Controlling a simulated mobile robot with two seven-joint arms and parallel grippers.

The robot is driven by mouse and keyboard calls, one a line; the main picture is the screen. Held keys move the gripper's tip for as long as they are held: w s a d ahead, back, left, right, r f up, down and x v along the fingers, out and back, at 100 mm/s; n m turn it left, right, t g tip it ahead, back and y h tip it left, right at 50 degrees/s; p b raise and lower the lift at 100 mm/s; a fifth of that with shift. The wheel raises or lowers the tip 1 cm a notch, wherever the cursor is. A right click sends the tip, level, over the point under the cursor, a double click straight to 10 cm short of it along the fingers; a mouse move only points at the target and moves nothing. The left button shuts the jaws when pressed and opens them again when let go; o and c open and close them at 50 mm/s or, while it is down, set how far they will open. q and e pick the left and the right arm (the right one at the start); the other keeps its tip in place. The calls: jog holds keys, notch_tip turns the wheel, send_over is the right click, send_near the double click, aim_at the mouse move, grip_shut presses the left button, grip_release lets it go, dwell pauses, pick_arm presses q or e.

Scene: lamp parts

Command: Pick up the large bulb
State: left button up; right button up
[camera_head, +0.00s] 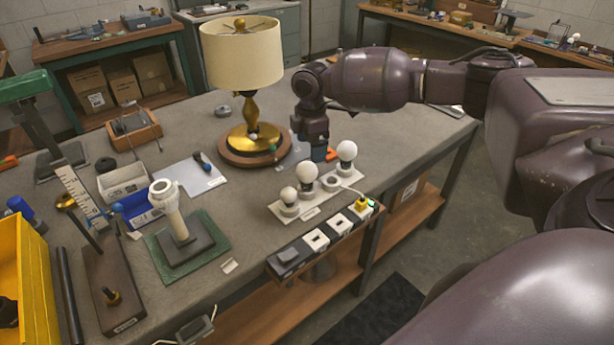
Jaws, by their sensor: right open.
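Three round white bulbs stand upright on a pale strip base (290,212) near the table's front right edge. The left bulb (288,195) is the smallest. The middle bulb (307,174) and the right bulb (347,150) look larger and close in size, so I cannot tell surely which is the large one. My right gripper (322,156) points down just behind the strip, between and beyond these two bulbs. It is open, with no bulb held. Its fingertips are small and partly hidden. My left gripper is out of view.
A lamp with a cream shade (242,55) stands left of my right gripper. A switch panel (318,241) lines the front edge by the bulbs. A white stand on a green mat (215,238) is farther left, near a yellow bin (35,275). The table's back right is fairly clear.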

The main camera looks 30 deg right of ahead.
aim_at(309, 163)
jog(key=f, duration=0.9)
jog(key=shift+a+b, duration=0.25)
jog(key=shift+b, duration=0.05)
jog(key=c, duration=0.9)
jog(key=shift+r, duration=0.15)
